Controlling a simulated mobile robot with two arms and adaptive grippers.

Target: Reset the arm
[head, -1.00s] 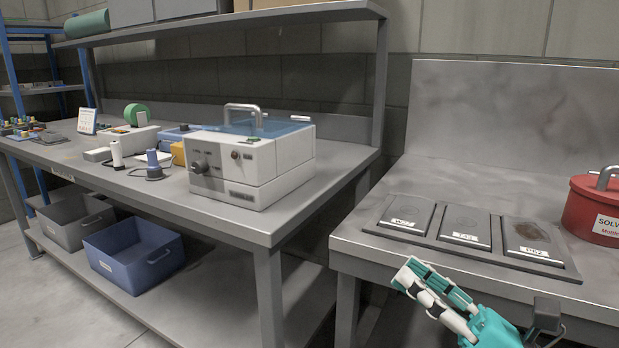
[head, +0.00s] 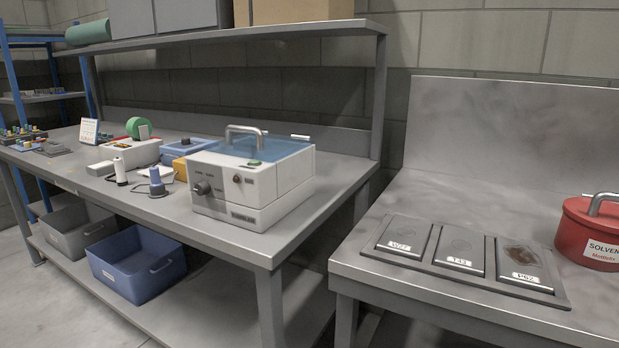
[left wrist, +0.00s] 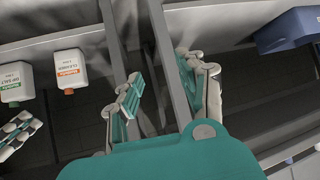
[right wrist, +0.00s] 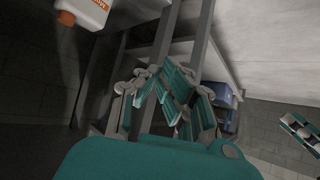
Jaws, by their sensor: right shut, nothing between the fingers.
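Neither gripper shows in the head view. In the left wrist view my left gripper (left wrist: 160,72) has its two teal fingers apart with nothing between them. In the right wrist view my right gripper (right wrist: 160,84) has its fingers angled together and holds nothing. Both hang near grey bench legs and frames, below the worktops. Fingers of my other gripper show at the left edge of the left wrist view and at the right edge of the right wrist view.
The right bench holds three labelled plates (head: 461,250) and a red solvent can (head: 590,232). The left bench holds a grey-white machine (head: 250,185); a blue bin (head: 137,268) sits on its lower shelf. White bottles (left wrist: 68,70) stand close by in the left wrist view.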

